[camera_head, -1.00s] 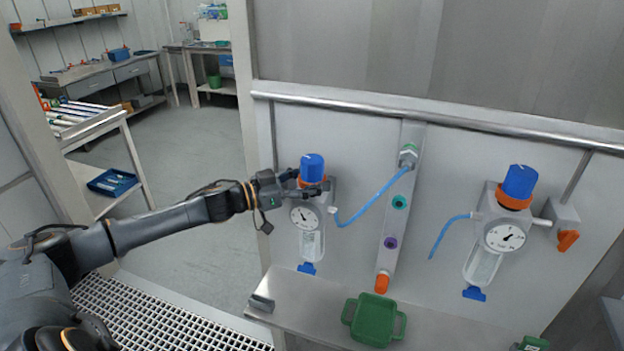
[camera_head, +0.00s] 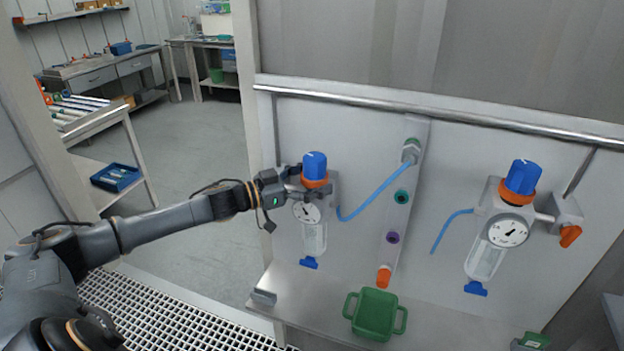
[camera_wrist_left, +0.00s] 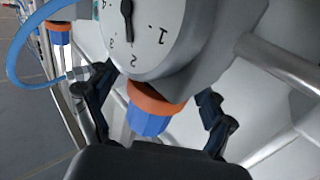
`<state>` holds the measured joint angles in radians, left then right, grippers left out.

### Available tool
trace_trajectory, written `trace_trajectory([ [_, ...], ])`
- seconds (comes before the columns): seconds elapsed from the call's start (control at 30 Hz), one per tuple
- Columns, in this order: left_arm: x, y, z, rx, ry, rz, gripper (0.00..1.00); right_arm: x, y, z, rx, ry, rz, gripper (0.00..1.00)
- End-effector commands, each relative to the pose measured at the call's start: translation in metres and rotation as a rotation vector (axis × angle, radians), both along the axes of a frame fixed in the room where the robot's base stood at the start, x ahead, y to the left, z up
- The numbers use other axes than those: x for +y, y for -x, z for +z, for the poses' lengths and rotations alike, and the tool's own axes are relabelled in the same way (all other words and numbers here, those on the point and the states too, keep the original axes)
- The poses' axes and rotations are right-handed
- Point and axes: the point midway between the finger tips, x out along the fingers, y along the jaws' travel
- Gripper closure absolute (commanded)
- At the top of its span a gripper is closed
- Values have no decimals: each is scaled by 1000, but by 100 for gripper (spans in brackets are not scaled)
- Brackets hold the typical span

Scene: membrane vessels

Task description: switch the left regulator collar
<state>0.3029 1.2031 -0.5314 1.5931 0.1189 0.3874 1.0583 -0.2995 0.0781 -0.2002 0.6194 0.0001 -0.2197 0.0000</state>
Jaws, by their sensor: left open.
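The left regulator stands on the panel in the head view, with a blue knob (camera_head: 314,163), an orange collar (camera_head: 315,183) and a round gauge (camera_head: 307,212). My left gripper (camera_head: 304,184) reaches it from the left at collar height. In the left wrist view the orange collar (camera_wrist_left: 157,105) and blue knob (camera_wrist_left: 148,122) lie between the spread fingers of the open gripper (camera_wrist_left: 155,110). Gaps show on both sides of the collar there. The collar's far side is hidden. My right gripper is not in view.
A second regulator (camera_head: 503,232) with its own blue knob stands at the right. A blue hose (camera_head: 375,195) runs from the left regulator to the manifold (camera_head: 406,170). A green bin (camera_head: 375,316) sits on the shelf below. A metal rail (camera_head: 440,119) crosses above.

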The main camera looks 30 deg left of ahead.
Motion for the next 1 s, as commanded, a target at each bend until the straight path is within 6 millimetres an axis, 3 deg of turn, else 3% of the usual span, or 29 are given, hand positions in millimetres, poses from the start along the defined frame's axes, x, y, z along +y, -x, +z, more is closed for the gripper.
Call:
trace_trajectory([
  [0.17, 4, 6, -1, 3, 1, 1, 17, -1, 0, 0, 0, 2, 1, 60],
  [1.0, 45, 73, -3, 6, -1, 1, 17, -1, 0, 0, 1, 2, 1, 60],
])
